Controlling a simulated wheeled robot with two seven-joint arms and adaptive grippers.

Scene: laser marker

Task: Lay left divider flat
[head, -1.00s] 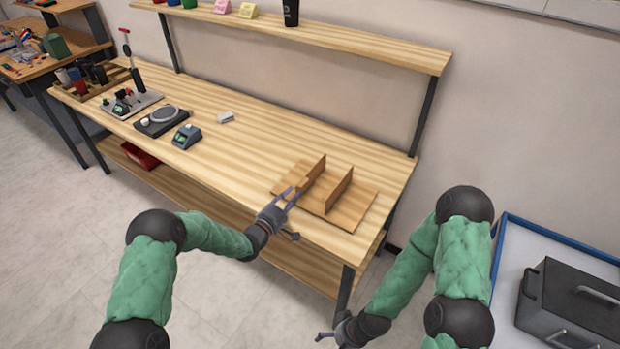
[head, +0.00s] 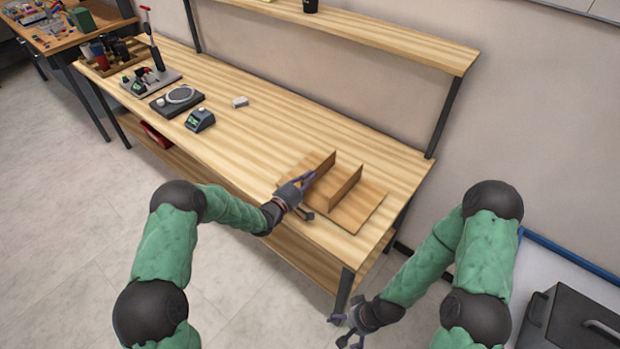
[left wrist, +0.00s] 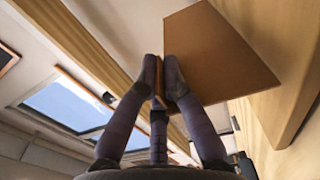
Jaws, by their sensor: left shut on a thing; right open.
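Two thin wooden dividers stand on a flat wooden board (head: 357,212) near the right end of the workbench. The left divider (head: 325,163) looks upright, its near end hidden by my left gripper; the right divider (head: 346,184) stands upright. My left gripper (head: 308,180) is shut on the left divider at its near end. In the left wrist view, its fingers (left wrist: 161,72) pinch a thin brown panel edge, and a broad brown panel (left wrist: 218,55) shows beside the right finger. My right gripper (head: 341,330) is open and empty, low in front of the bench.
The workbench (head: 260,140) is clear left of the board. Further left are a small white block (head: 240,102), a blue-grey device (head: 200,120) and a dark scale (head: 177,100). A shelf (head: 370,35) runs above the back. A dark grey box (head: 572,325) is at the lower right.

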